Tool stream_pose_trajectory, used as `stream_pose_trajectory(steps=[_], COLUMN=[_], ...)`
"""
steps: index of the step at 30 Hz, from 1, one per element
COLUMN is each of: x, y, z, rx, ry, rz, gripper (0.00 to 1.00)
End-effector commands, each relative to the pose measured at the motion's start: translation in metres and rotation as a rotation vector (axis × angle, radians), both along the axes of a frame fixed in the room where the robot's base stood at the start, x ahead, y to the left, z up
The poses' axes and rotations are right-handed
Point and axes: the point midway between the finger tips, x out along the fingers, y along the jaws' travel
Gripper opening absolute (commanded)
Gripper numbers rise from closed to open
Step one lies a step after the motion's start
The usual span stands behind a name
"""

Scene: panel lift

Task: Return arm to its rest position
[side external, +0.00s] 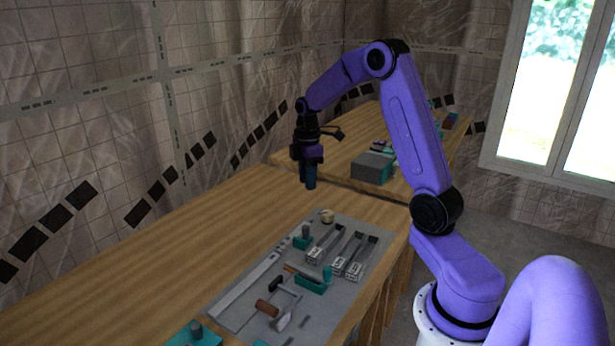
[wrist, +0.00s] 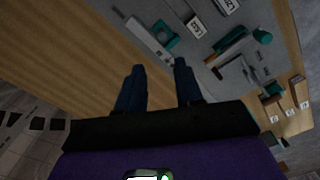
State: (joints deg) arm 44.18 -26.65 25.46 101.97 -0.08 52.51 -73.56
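My gripper (side external: 310,183) hangs at the end of my purple arm, pointing down above the wooden table (side external: 130,270). In the side view its fingers overlap and their gap cannot be judged. In the wrist view the two dark blue fingers (wrist: 158,75) stand apart with a clear gap. Nothing shows between them. The gripper is above bare wood, near the far end of a grey panel (side external: 345,283), and touches nothing.
The grey panel holds several tools, including a hammer (side external: 268,308), teal holders (side external: 312,285) and metal trays (side external: 355,255) with labels. A second table (side external: 290,158) behind carries a grey box (side external: 371,168). The near table's left side is clear.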

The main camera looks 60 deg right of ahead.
Motion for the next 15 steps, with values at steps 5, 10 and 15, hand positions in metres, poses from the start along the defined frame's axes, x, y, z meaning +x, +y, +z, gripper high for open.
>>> stream_pose_trajectory(steps=[5, 10, 15], x=[0.000, 0.000, -0.001], y=[0.000, 0.000, 0.023], z=[0.002, 0.002, 0.007], rx=[0.001, 0.000, -0.001], ry=[0.001, 0.000, -0.003], rz=[0.000, 0.000, 0.011], gripper=[0.36, 0.36, 0.36])
